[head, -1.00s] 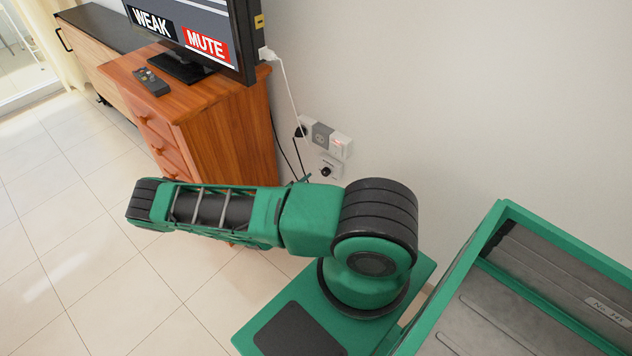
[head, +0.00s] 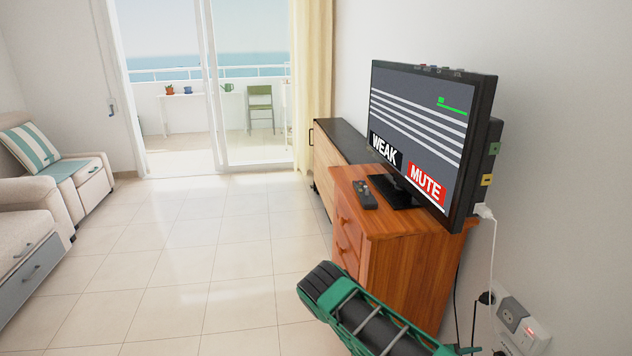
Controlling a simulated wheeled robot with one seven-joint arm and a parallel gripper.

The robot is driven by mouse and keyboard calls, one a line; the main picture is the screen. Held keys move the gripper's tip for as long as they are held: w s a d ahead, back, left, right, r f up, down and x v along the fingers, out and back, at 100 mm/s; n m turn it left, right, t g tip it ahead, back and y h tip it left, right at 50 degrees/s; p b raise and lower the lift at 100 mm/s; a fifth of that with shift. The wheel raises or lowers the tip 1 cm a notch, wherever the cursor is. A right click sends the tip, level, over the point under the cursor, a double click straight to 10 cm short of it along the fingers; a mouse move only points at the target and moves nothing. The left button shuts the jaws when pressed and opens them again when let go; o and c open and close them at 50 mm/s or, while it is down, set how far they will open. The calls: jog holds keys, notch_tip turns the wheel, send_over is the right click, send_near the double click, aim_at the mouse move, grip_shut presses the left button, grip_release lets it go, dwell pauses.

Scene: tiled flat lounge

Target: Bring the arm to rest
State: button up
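My arm (head: 375,325) is green and black and shows only in part at the bottom of the head view, in front of the wooden cabinet (head: 400,255). Its far end, a black rounded joint, points up and to the left. My gripper cannot be seen, and the rest of the arm is cut off by the lower edge.
A TV (head: 425,130) showing "WEAK" and "MUTE" stands on the cabinet beside a remote (head: 363,194). A white cable (head: 492,260) runs down to wall sockets (head: 520,325). A sofa (head: 35,235) is at left. The tiled floor (head: 190,260) between is clear.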

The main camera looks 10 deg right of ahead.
jog(key=s+a+r+m+g+y, duration=0.25)
jog(key=r+m, duration=0.25)
jog(key=r, duration=0.4)
jog(key=s+a+r+m+g+y, duration=0.1)
jog(key=s+r+m+g+y, duration=0.3)
jog(key=r, duration=0.6)
jog(key=s+a+r+m+y, duration=0.2)
jog(key=r+m, duration=0.4)
jog(key=r, duration=0.3)
jog(key=s+a+r+m+t+y, duration=0.1)
jog(key=s+a+r, duration=0.3)
jog(key=s+r, duration=0.4)
jog(key=s+a+r+m+t+y, duration=0.2)
jog(key=s+a+r+m+y, duration=0.1)
jog(key=s+r, duration=0.4)
notch_tip(320, 180, up, 2)
jog(key=shift+s+a+r+y, duration=0.1)
jog(key=shift+s+a+y, duration=0.25)
jog(key=shift+a+y, duration=0.6)
jog(key=shift+a+h, duration=0.25)
jog(key=shift+h, duration=0.05)
jog(key=shift+w+f, duration=0.3)
jog(key=shift+w, duration=0.3)
